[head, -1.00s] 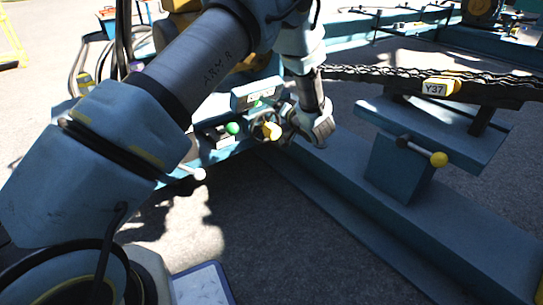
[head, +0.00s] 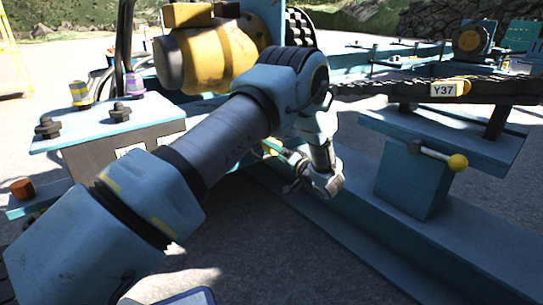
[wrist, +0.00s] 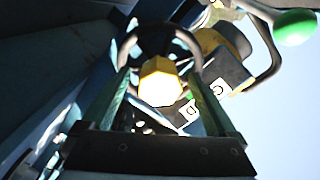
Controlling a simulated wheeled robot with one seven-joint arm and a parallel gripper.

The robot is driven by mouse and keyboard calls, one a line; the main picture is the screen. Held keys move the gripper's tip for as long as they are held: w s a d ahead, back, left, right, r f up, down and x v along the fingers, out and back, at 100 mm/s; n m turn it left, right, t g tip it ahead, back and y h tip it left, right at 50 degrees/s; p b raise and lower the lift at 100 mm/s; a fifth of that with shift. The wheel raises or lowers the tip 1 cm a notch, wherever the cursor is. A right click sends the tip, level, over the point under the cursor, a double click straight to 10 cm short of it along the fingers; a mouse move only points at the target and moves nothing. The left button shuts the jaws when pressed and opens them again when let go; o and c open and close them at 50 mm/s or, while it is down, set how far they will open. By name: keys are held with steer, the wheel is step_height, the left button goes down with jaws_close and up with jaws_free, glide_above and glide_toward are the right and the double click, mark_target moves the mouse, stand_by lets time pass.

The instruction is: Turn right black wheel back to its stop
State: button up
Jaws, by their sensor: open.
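In the wrist view the black wheel (wrist: 128,44) shows as a round rim with a yellow knob (wrist: 160,82) in front of it. My gripper (wrist: 159,76) is open, with one finger on each side of the yellow knob. I cannot tell whether either finger touches the knob or the rim. In the head view my gripper (head: 298,172) is small and partly hidden by my own wrist. The wheel is hidden behind my arm there.
A green ball (wrist: 295,27) on a lever and labelled plates (wrist: 218,88) lie right of the wheel. A yellow motor (head: 205,58) stands behind my arm.

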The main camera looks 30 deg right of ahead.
steer(key=shift+w+a+b, duration=0.2)
steer(key=shift+w+b, duration=0.1)
steer(key=shift+w, duration=0.8)
jaws_close()
